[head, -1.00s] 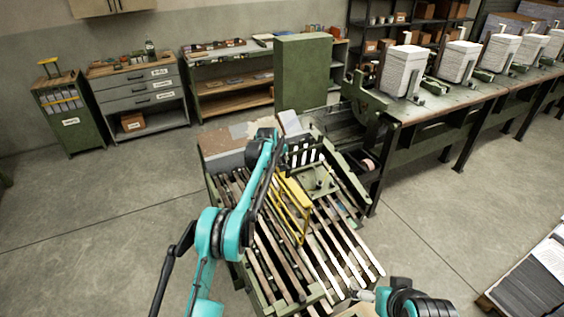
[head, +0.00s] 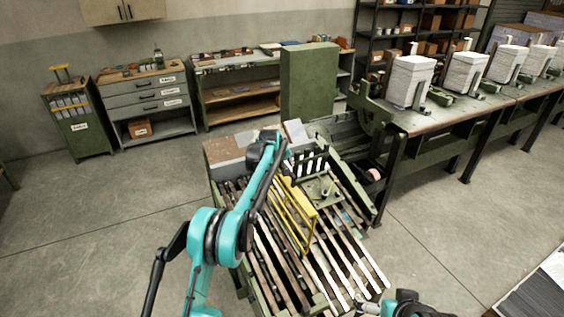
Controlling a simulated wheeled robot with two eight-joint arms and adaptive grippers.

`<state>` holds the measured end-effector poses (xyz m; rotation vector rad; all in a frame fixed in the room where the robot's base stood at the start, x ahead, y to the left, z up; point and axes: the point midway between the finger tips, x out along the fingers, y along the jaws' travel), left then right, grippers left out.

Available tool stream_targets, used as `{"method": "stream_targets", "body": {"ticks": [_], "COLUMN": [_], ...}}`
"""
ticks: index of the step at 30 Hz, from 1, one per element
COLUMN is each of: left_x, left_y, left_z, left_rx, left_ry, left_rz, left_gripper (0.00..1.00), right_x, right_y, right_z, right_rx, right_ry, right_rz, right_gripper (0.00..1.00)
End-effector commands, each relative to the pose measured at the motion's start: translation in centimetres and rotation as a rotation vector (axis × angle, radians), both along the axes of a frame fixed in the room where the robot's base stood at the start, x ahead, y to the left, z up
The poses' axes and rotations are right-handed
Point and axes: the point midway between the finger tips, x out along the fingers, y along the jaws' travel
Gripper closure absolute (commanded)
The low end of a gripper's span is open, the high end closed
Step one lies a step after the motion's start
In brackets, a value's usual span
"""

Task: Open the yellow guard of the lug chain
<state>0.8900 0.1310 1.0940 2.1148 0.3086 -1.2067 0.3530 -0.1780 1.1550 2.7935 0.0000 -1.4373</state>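The yellow guard (head: 295,218) is a long open frame of yellow bars. It stands tilted above the slats of the lug chain (head: 335,250), near the middle of the machine. My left arm reaches in from the left, and its far end (head: 264,150) is near the machine's back, up and left of the guard. Dark parts of that arm run beside the guard, and I cannot make out the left fingers or any contact. My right gripper (head: 362,302) is low at the bottom edge, by the chain's near right end, apart from the guard. Its fingers are too small to read.
A green cabinet (head: 309,82) stands behind the machine. A long bench (head: 480,115) with several white paper stacks runs to the right. Drawer units stand by the back wall. A paper stack (head: 545,285) sits at the lower right. The floor at left is clear.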

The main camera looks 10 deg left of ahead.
Motion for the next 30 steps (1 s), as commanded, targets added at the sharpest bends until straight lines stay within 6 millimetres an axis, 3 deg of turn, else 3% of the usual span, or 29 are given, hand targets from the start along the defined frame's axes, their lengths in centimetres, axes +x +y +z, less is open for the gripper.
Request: {"method": "stream_targets", "body": {"ticks": [6,12,30], "left_x": [-2.5,-3.7,-4.0], "left_y": [0.5,0.8,0.9], "left_z": [3.8,5.7,6.1], "left_rx": [0.0,0.0,0.0], "left_ry": [0.0,-0.001,0.0], "left_rz": [0.0,-0.001,0.0], "left_gripper": [0.66,0.66,0.66], "right_x": [0.0,0.0,0.0], "right_y": [0.0,0.0,0.0], "right_z": [0.0,0.0,0.0], "right_rx": [0.0,0.0,0.0], "right_ry": [0.0,0.0,0.0], "right_rz": [0.0,0.0,0.0], "right_gripper": [0.0,0.0,0.0]}}
